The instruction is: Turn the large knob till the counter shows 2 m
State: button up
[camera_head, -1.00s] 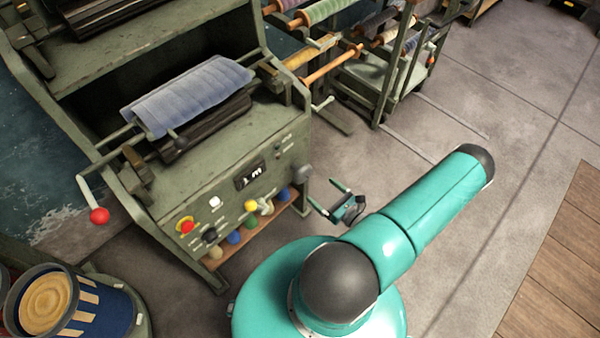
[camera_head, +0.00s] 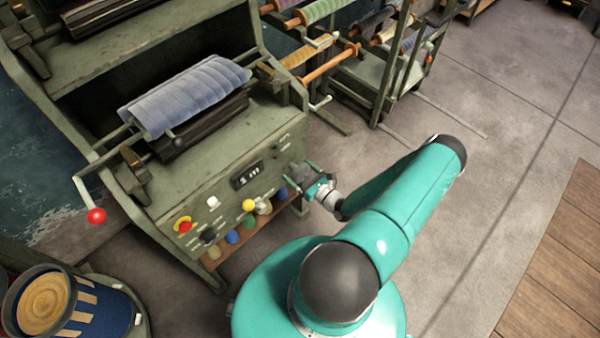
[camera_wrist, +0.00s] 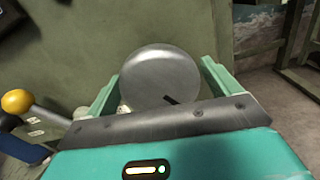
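The large knob (camera_wrist: 160,75) is a round grey metal disc on the front of a green machine, with a dark mark near its lower edge. My gripper (camera_head: 302,178) is at the right end of the control panel; it also shows in the wrist view (camera_wrist: 160,72). Its two teal fingers stand open on either side of the knob, close to its rim. Firm contact is not visible. In the head view my gripper covers most of the knob. The counter (camera_head: 247,175) is a dark display with blurred white characters that look like "5 m".
The panel also has a red button (camera_head: 183,224), a white button (camera_head: 212,201) and a yellow ball (camera_head: 249,205), which shows at the left in the wrist view (camera_wrist: 17,101). A red-ended crank (camera_head: 96,216) sticks out left. A roll rack (camera_head: 375,85) stands behind; floor at right is clear.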

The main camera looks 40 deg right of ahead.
jog(key=c, duration=0.7)
jog(key=shift+m, duration=0.3)
jog(key=m, duration=0.3)
jog(key=shift+m, duration=0.3)
jog(key=m, duration=0.3)
jog(key=shift+m, duration=0.3)
jog(key=m, duration=0.3)
jog(key=shift+a+r+m, duration=0.1)
jog(key=shift+m, duration=1.8)
